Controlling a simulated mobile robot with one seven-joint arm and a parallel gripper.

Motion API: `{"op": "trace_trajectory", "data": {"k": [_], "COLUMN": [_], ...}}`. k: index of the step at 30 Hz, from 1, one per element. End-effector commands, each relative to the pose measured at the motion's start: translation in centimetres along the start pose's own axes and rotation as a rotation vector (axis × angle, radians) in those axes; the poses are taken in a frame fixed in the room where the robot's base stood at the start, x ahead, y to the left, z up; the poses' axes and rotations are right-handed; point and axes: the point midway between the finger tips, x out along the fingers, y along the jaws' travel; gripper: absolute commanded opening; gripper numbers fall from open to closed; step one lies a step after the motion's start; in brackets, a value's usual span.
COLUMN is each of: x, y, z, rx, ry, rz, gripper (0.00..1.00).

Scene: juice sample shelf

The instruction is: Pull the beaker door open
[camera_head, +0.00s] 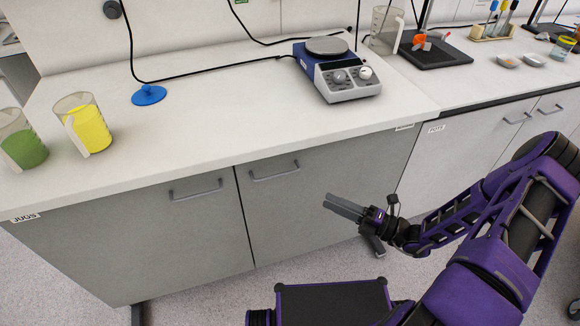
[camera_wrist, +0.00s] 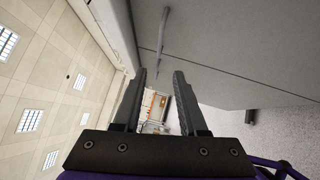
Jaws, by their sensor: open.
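The cabinet under the near worktop has two grey doors, both shut. The right door (camera_head: 305,225) has a bar handle (camera_head: 275,172) near its upper left corner. A small label (camera_head: 404,127) sits above that door's right end, too small to read surely. The left door (camera_head: 150,245) has its own handle (camera_head: 196,190). My gripper (camera_head: 343,207) is open and empty in front of the right door, right of and below its handle, apart from it. In the wrist view my fingers (camera_wrist: 160,75) are spread, with a handle (camera_wrist: 163,32) on a grey front beyond and above them.
A "JUGS" label (camera_head: 25,217) marks the left end. Another cabinet (camera_head: 470,135) adjoins at right.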

Motion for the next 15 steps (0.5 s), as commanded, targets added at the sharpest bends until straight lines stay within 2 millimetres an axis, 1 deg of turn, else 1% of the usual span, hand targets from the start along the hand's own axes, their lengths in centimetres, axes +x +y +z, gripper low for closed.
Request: {"op": "trace_trajectory", "data": {"k": [2,5,8,15], "x": [0.3,1.2,2.9,8.2], "y": [0.1,0.1,0.1,0.1], "z": [0.1,0.1,0.0,0.1], "rx": [0.012,0.012,0.011,0.008], "ry": [-0.011,-0.009,-0.008,-0.006], "rz": [0.005,0.005,0.005,0.005], "gripper": [0.42,0.42,0.42,0.42]}}
